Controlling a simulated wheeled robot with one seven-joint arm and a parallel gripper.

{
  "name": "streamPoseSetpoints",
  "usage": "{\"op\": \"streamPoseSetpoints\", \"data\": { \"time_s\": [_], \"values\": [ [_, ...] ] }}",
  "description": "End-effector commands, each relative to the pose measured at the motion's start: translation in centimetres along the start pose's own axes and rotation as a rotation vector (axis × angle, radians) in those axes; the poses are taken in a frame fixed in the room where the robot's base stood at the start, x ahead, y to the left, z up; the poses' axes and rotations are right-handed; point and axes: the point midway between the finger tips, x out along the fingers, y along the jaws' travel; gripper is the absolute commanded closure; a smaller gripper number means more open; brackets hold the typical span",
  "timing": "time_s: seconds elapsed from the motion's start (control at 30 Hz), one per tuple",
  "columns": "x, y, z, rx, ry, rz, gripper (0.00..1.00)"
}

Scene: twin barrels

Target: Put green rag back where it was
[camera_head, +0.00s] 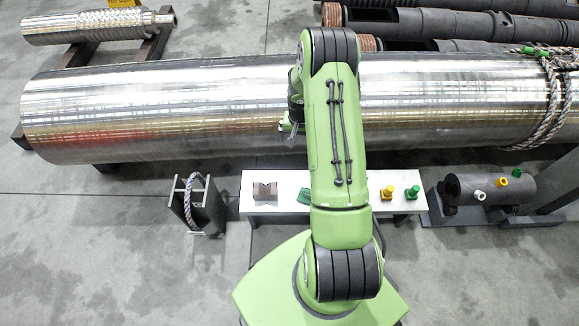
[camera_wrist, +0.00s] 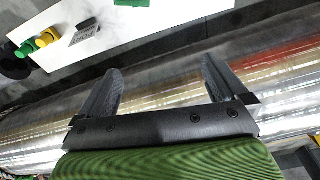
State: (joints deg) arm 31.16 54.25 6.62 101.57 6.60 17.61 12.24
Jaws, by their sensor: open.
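The green rag (camera_head: 304,196) lies on the white bench (camera_head: 290,207), just left of my arm, which may cover part of it. In the wrist view, a green patch, probably the rag (camera_wrist: 132,3), is cut off by the top edge. My gripper (camera_head: 289,124) is over the large shiny metal cylinder (camera_head: 150,105), beyond the bench and apart from the rag. In the wrist view, my gripper (camera_wrist: 161,66) is open, with nothing between its fingers and the cylinder's surface behind them.
A brown notched block (camera_head: 264,191) stands left of the rag. A yellow plug (camera_head: 386,192) and a green plug (camera_head: 412,192) stand at the bench's right. A holder with a rope loop (camera_head: 195,205) is left of the bench; a dark cylinder with plugs (camera_head: 490,188) is right.

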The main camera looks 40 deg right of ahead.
Motion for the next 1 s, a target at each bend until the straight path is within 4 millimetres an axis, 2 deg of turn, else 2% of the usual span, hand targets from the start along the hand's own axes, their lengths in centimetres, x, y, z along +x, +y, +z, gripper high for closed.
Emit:
{"op": "streamPoseSetpoints", "data": {
  "time_s": [0.03, 0.13, 0.2, 0.27, 0.3, 0.4, 0.47, 0.5, 0.6, 0.7, 0.8, 1.0],
  "values": [
    [-4.6, -1.6, -0.2, -0.057, 0.036, -0.008, 0.01],
    [-12.7, -3.9, 1.3, -0.163, 0.087, -0.024, 0.01],
    [-17.9, -5.1, 3.2, -0.235, 0.123, -0.037, 0.01],
    [-22.0, -5.7, 5.4, -0.294, 0.153, -0.049, 0.01],
    [-24.5, -5.9, 7.1, -0.334, 0.174, -0.060, 0.01],
    [-29.8, -5.7, 11.9, -0.431, 0.222, -0.089, 0.01],
    [-32.2, -5.1, 15.0, -0.487, 0.253, -0.110, 0.01],
    [-33.5, -4.6, 17.1, -0.526, 0.271, -0.125, 0.01],
    [-35.5, -2.9, 21.9, -0.612, 0.311, -0.162, 0.01],
    [-36.1, -1.4, 25.1, -0.675, 0.338, -0.192, 0.01],
    [-36.2, -0.7, 26.7, -0.707, 0.350, -0.207, 0.01],
    [-36.2, -0.5, 27.0, -0.713, 0.351, -0.209, 0.01]
  ]
}}
